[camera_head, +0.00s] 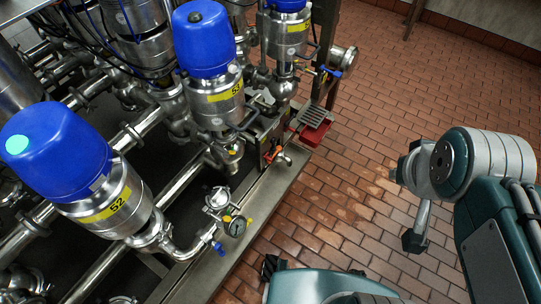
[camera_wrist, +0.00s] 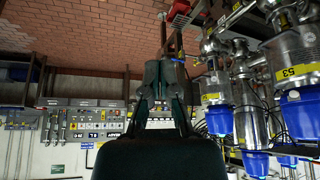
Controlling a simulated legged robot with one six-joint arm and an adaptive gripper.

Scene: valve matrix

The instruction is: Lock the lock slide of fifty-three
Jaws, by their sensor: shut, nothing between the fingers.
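The valve labelled 53 (camera_head: 225,93) stands upright in the middle of the bank in the head view, with a blue cap over a steel body and a yellow label. It also shows at the right edge of the wrist view, upside down with its yellow 53 label (camera_wrist: 297,71). I cannot make out its lock slide clearly in either view. My gripper (camera_wrist: 164,66) is shut and empty in the wrist view, apart from valve 53, which lies to its right. The gripper fingers cannot be made out in the head view.
A red tray (camera_head: 313,123) sits by the frame's edge. The brick floor (camera_head: 385,75) to the right is open. A control panel (camera_wrist: 95,123) shows in the wrist view.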

